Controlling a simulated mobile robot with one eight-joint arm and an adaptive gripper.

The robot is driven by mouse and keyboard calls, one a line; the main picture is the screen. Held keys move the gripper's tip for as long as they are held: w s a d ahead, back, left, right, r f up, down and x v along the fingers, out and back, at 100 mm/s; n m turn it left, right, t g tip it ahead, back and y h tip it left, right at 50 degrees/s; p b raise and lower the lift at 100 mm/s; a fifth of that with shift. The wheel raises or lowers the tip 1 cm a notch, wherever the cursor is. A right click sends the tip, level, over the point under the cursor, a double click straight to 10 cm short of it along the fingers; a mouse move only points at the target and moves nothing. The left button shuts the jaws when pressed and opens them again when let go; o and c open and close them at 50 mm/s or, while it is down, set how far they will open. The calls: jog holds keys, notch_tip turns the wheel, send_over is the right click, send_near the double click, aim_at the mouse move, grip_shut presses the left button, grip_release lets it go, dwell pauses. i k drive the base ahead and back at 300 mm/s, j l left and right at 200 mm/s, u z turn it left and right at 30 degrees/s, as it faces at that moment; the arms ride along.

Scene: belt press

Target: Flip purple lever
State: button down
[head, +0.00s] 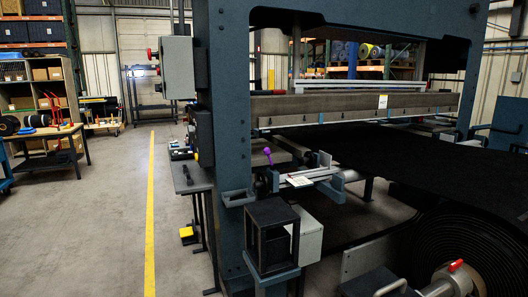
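The purple lever (268,154) shows as a small purple knob on a short stem, at the right side of the press's near blue-grey upright. It sits low on the press, just left of a grey bracket with a white label (299,181). The stem tilts slightly, with the knob at its upper left end. My gripper is not in this view.
The large blue-grey press frame (231,90) fills the middle, with a black belt (400,150) running through it. A black box frame (271,236) stands below the lever. A narrow table (190,176) stands left of the upright. The floor around the yellow line (150,210) is clear.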

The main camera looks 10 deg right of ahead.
aim_at(266, 151)
jog(key=i+j+u, duration=0.1)
jog(key=i+j, duration=0.45)
jog(key=i+j+u, duration=0.1)
jog(key=i+j, duration=0.4)
jog(key=i, duration=0.3)
